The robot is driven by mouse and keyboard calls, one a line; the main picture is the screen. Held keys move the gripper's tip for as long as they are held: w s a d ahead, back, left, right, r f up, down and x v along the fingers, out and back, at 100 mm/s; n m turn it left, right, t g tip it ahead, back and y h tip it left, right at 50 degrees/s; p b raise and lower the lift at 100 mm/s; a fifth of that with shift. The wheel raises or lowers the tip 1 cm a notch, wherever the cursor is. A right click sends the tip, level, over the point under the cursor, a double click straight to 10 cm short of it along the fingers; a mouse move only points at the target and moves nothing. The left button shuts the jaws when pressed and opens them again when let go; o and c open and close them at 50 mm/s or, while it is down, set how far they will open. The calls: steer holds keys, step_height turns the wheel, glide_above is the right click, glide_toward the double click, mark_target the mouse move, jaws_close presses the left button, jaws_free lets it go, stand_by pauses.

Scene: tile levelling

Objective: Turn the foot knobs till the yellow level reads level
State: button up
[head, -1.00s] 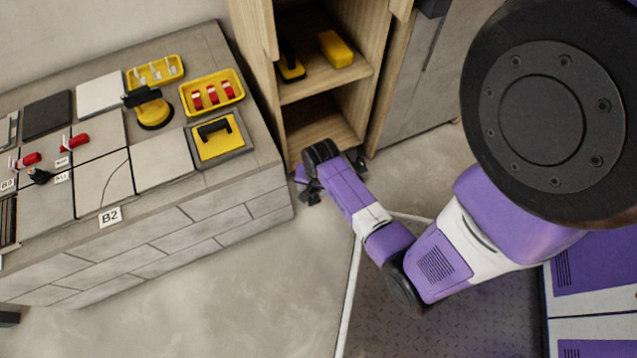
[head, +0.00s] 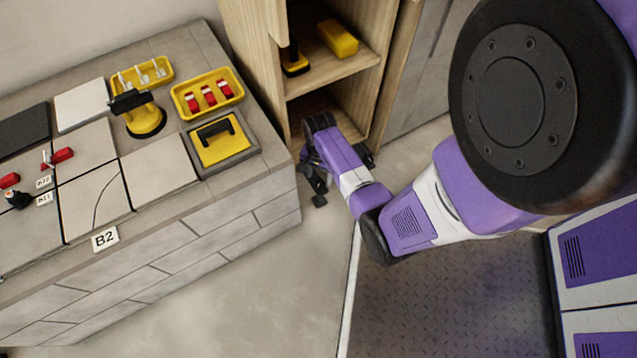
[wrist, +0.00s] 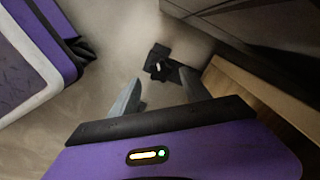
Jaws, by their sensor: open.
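I cannot make out a yellow level with a readable bubble, or any foot knobs, in these views. My gripper (head: 316,186) hangs over the floor between the tiled bench and the open shelf unit. In the wrist view, its two fingers (wrist: 160,92) are spread apart with nothing between them. On the bench, a yellow-based tool with a black handle (head: 221,141) lies on a grey square, and a yellow suction lifter (head: 146,118) stands on the tiles. Red pieces (head: 62,155) sit on the tile joints at the left.
Yellow trays hold red pieces (head: 208,95) and white pieces (head: 143,75). The wooden shelf unit (head: 335,75) holds a yellow block (head: 338,38) and a yellow-black tool (head: 295,62). Bare floor (head: 270,290) lies before the bench.

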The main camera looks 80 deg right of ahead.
mark_target(320, 183)
step_height(320, 183, down, 4)
steer(key=shift+f+b, duration=0.15)
steer(key=shift+b, duration=0.75)
steer(key=shift+c, duration=0.4)
jaws_close()
steer(key=shift+r+m+p, duration=0.25)
steer(key=shift+m+p, duration=0.25)
steer(key=shift+p, duration=0.45)
steer(key=shift+f+m, duration=0.2)
steer(key=shift+m, duration=0.2)
steer(key=shift+o, duration=0.4)
jaws_free()
